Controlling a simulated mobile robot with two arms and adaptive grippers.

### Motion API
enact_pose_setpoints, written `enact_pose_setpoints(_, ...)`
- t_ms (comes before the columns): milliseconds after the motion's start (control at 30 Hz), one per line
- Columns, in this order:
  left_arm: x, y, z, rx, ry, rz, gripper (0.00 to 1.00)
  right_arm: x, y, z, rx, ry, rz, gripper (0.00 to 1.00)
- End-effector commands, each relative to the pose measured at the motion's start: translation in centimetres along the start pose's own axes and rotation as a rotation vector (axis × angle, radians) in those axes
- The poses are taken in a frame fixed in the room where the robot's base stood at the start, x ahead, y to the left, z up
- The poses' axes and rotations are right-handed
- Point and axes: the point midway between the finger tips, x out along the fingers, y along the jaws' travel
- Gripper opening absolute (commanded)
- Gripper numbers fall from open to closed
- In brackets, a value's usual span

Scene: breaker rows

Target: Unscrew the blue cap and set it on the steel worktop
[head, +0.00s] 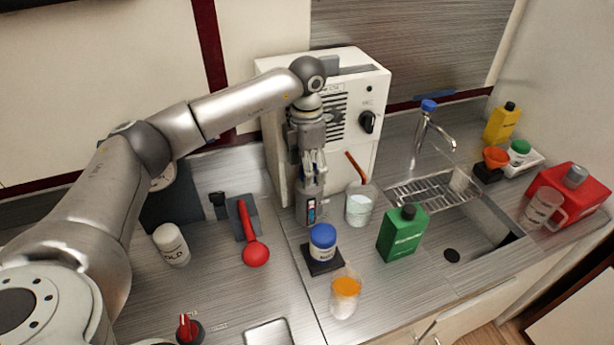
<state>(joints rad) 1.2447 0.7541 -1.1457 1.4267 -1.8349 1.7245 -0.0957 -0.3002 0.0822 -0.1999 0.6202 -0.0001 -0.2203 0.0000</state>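A blue cap (323,235) sits on a white jar (321,252) with a dark label. The jar stands upright on a small black pad (312,264) on the steel worktop (285,292). My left gripper (314,177) points down behind and slightly left of the jar, in front of the white cabinet. It is apart from the blue cap. Its fingertips are just above a small grey item (309,207) with a blue and red mark; I cannot tell whether they touch it, or how far the fingers are open. My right gripper is not in view.
Close by stand a beaker with a red stirrer (359,207), a green bottle (402,234) and an orange-topped container (345,293). The sink (470,232) is right. Worktop left of the pad is bare.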

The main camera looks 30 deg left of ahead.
Motion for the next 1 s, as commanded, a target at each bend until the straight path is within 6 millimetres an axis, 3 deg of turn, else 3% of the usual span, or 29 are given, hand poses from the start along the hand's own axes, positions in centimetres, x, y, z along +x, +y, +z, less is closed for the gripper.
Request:
enact_pose_setpoints(467,0.2,0.2,0.1,0.557,-0.001,0.009,0.75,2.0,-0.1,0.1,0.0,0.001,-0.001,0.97)
enact_pose_setpoints(800,0.2,0.1,0.1,0.934,0.0,0.007,0.9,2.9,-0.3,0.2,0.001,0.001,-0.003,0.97)
enact_pose_setpoints(1000,0.1,0.1,0.1,1.003,0.001,0.005,0.92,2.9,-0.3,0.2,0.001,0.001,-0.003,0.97)
